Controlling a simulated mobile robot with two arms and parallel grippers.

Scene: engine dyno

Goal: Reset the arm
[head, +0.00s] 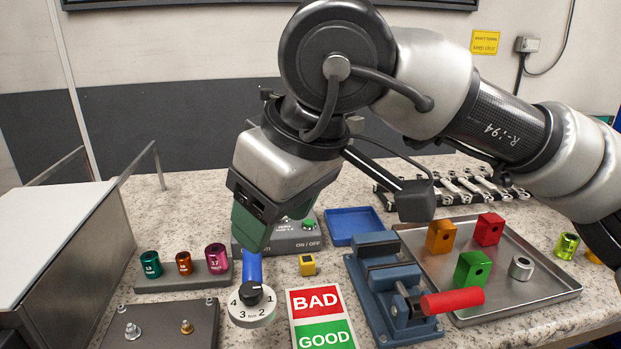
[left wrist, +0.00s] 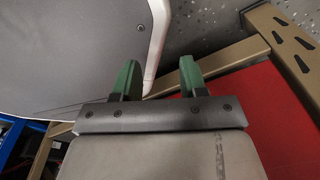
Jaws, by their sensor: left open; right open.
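My right arm (head: 505,130) reaches in from the right in the head view. Its gripper (head: 250,228) points down over the bench, above a round white dial (head: 250,313) with a black knob and numbers. A blue upright piece (head: 253,266) shows between the gripper and the dial; I cannot tell whether the gripper touches it. The right jaws are seen edge-on, and nothing is visibly held. My left gripper (left wrist: 157,80) shows in the left wrist view, with two green fingers apart and nothing between them. My left arm does not show in the head view.
A sign (head: 322,318), a blue vise (head: 385,285) with a red handle, and a metal tray (head: 540,290) with coloured blocks stand on the bench. Sockets (head: 184,263) and a grey box (head: 75,260) are left. A red panel (left wrist: 265,125) lies right of the left gripper.

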